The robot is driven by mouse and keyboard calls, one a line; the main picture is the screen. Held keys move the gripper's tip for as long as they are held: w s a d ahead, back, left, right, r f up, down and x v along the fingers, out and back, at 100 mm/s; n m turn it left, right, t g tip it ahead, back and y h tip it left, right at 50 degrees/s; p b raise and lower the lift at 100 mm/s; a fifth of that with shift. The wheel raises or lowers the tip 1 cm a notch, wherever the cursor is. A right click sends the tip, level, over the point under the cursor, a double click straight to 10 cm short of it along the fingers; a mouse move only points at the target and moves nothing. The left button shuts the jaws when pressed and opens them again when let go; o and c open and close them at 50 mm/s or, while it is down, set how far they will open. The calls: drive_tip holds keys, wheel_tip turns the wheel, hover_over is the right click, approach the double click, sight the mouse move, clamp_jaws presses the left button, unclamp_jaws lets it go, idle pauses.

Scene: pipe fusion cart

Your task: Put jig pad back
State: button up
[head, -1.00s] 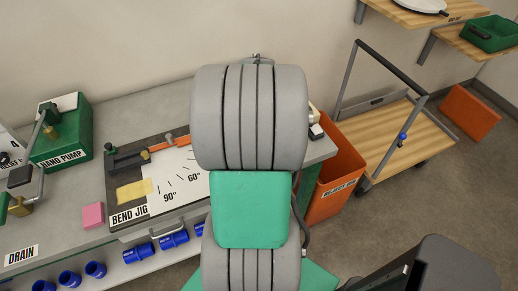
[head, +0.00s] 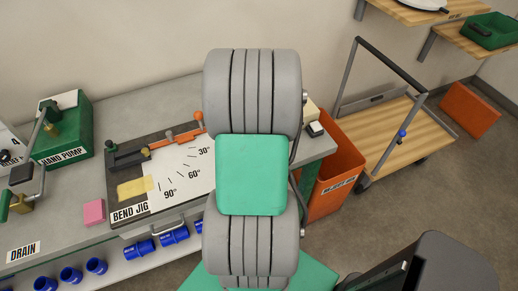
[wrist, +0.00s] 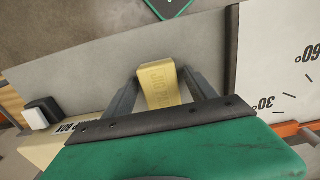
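My gripper (wrist: 160,90) is shut on a small yellow block with faint lettering (wrist: 158,84), apparently the jig pad. One finger lies along each side of it. It is over the grey bench top; whether it touches the bench is hard to tell. In the head view my arm hides the gripper and the block. The bend jig (head: 190,180) is a dark plate with a white angle dial, left of my arm. A flat yellow patch (head: 135,188) lies on its front left corner. The jig's dial also shows at the right of the wrist view (wrist: 270,55).
A labelled cream box (wrist: 50,137) and a black-and-white item (wrist: 40,113) sit near the bench's right end. A pink block (head: 94,211) lies left of the jig. The green hand pump (head: 62,135) stands back left. An orange bin (head: 338,175) stands off the bench's right end.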

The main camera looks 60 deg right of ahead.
wheel_tip(320, 180, up, 12)
drive_tip(key=b, duration=0.1)
drive_tip(key=w+a+r+n+t, duration=0.1)
drive_tip(key=w+a, duration=0.2)
drive_tip(key=a, duration=0.3)
drive_tip(key=w+a+r+n+h, duration=0.1)
drive_tip(key=w+a, duration=0.2)
drive_tip(key=a, duration=0.3)
drive_tip(key=w+a+r+n+t, duration=0.1)
drive_tip(key=w+a+r+n, duration=0.15)
drive_tip(key=a, duration=0.35)
drive_tip(key=a+n+t+y, duration=0.1)
drive_tip(key=a+n+t, duration=0.1)
drive_tip(key=a, duration=1.1)
drive_tip(key=shift+s+a+f, duration=0.3)
drive_tip(key=shift+s+f, duration=0.05)
drive_tip(key=shift+f, duration=0.05)
